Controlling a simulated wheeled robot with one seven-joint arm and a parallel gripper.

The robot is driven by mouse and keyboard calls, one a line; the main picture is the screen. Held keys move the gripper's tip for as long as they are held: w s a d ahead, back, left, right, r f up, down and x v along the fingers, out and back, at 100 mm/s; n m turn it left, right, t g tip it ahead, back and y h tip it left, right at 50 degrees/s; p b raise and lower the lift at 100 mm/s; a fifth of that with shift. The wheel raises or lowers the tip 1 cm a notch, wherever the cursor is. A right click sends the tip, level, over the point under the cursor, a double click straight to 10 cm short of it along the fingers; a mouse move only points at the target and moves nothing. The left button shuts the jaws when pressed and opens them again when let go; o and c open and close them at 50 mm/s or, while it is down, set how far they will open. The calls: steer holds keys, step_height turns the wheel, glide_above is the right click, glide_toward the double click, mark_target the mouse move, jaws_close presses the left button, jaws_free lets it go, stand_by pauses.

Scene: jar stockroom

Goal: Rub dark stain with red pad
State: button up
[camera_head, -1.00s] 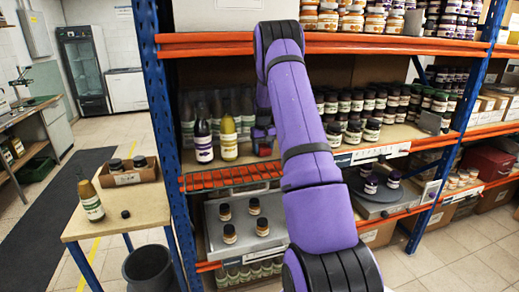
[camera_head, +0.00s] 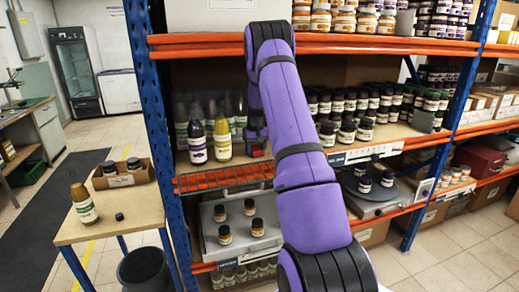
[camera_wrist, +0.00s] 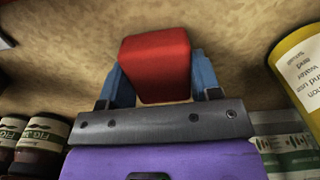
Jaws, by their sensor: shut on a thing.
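My gripper (camera_wrist: 163,88) is shut on the red pad (camera_wrist: 157,62), with its blue fingers on either side of the block. In the wrist view the pad is over the mottled beige shelf board (camera_wrist: 235,45); whether it touches the board I cannot tell. In the head view the red pad (camera_head: 255,151) shows small beside my purple arm, on the middle shelf right of two bottles. I cannot make out the dark stain in either view; the pad and my arm hide part of the board.
A yellow bottle (camera_head: 222,140) and a dark bottle (camera_head: 196,142) stand just left of the gripper. The yellow one (camera_wrist: 298,72) is close at right in the wrist view. Rows of dark-lidded jars (camera_head: 347,132) stand to the right of my arm. An orange beam (camera_head: 335,46) runs above.

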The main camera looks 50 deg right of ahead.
mark_target(245, 155)
steer(key=shift+w+a+f, duration=0.1)
steer(key=shift+w+a, duration=0.3)
steer(key=shift+a, duration=0.3)
steer(key=shift+w+a, duration=0.35)
steer(key=shift+a, duration=0.3)
steer(key=shift+w+a+f, duration=0.1)
steer(key=shift+w+a, duration=0.3)
steer(key=shift+a, duration=0.3)
steer(key=shift+w+d+r, duration=0.15)
steer(key=shift+w+d, duration=0.1)
steer(key=shift+w, duration=0.05)
steer(key=shift+s+d+r, duration=0.1)
steer(key=shift+s+d, duration=0.4)
steer(key=shift+d, duration=0.35)
steer(key=shift+s+d+r, duration=0.1)
steer(key=shift+s+d, duration=0.4)
steer(key=shift+d, duration=0.35)
steer(key=shift+s+d+f, duration=0.15)
steer(key=shift+s+d, duration=0.35)
steer(key=shift+d, duration=0.3)
steer(key=shift+s+d+f, duration=0.1)
steer(key=shift+s+d, duration=0.35)
steer(key=shift+d, duration=0.3)
steer(key=shift+a, duration=0.15)
